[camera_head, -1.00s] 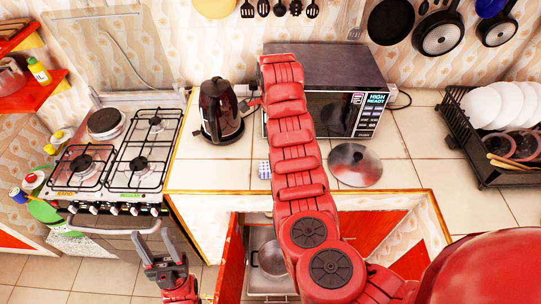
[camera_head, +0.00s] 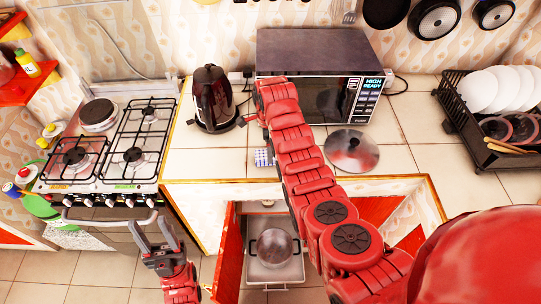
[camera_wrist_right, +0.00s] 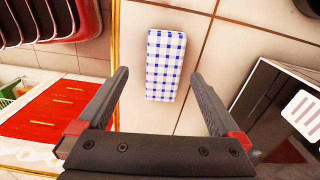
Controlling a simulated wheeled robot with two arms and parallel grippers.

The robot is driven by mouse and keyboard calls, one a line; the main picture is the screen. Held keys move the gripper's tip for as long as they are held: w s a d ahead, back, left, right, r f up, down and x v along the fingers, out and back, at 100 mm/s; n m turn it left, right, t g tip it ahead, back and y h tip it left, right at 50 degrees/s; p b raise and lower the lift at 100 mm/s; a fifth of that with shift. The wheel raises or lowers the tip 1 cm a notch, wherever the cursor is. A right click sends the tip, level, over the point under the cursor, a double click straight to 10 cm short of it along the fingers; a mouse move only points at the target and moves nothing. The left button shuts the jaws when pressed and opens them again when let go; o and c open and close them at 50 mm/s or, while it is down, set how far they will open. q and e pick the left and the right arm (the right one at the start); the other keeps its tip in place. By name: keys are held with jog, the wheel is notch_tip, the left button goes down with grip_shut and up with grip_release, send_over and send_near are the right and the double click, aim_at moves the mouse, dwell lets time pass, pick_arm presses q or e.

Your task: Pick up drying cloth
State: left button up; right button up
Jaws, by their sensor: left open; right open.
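The drying cloth, a folded blue-and-white checked cloth (camera_head: 264,157), lies on the tiled counter in front of the microwave. In the right wrist view the cloth (camera_wrist_right: 165,65) lies ahead, between the lines of the two fingers. My right gripper (camera_wrist_right: 160,78) is open and empty, apart from the cloth. In the head view my right arm hides most of that gripper. My left gripper (camera_head: 152,232) is open and empty, low in front of the stove, away from the cloth.
A kettle (camera_head: 213,97) stands behind the cloth, beside the microwave (camera_head: 308,48). A round metal lid (camera_head: 351,151) lies to its right. A dish rack (camera_head: 461,114) is at far right. Below the counter, an open drawer (camera_head: 262,273) holds a pot (camera_head: 275,247).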

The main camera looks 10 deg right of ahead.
jog(key=shift+w+d+f+p, duration=0.1)
jog(key=shift+d+f+p, duration=0.05)
jog(key=shift+f+p, duration=0.3)
jog(key=shift+w+d+f+p, duration=0.1)
jog(key=shift+f+p, duration=0.1)
jog(key=shift+f, duration=0.25)
jog(key=shift+w+d+f+p, duration=0.1)
jog(key=shift+f+p, duration=0.1)
jog(key=shift+f, duration=0.25)
notch_tip(320, 180, down, 2)
jog(key=shift+f+b, duration=0.2)
jog(key=shift+b, duration=0.3)
jog(key=shift+f, duration=0.1)
jog(key=shift+c, duration=0.9)
jog(key=c, duration=1.2)
